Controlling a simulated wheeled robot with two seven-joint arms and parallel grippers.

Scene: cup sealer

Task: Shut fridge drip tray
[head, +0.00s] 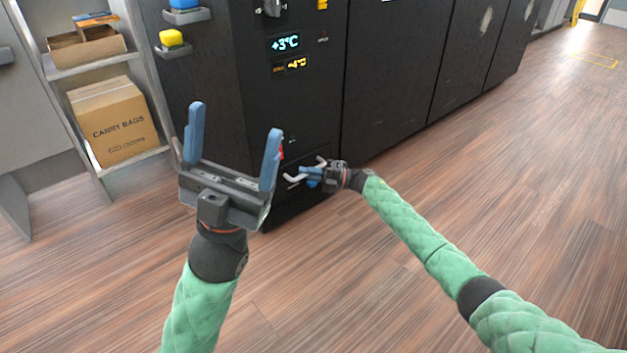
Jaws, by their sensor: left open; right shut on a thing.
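The fridge (300,105) is a tall black cabinet with lit temperature displays, one reading +3°C. Low on its front is a pale curved handle (293,178), which appears to belong to the drip tray. My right gripper (309,175) has blue fingers and is shut on this handle; the fingers hide part of it. The tray body is mostly hidden, and I cannot tell how far out it stands. My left gripper (235,118) is open and empty, its blue fingers wide apart and pointing up, nearer the camera, in front of the fridge's lower left part.
A grey shelf unit at the left holds a cardboard box (113,120) marked CARRY BAGS and an open carton (88,50). Black cabinets (395,80) continue right. The wooden floor (480,180) is clear.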

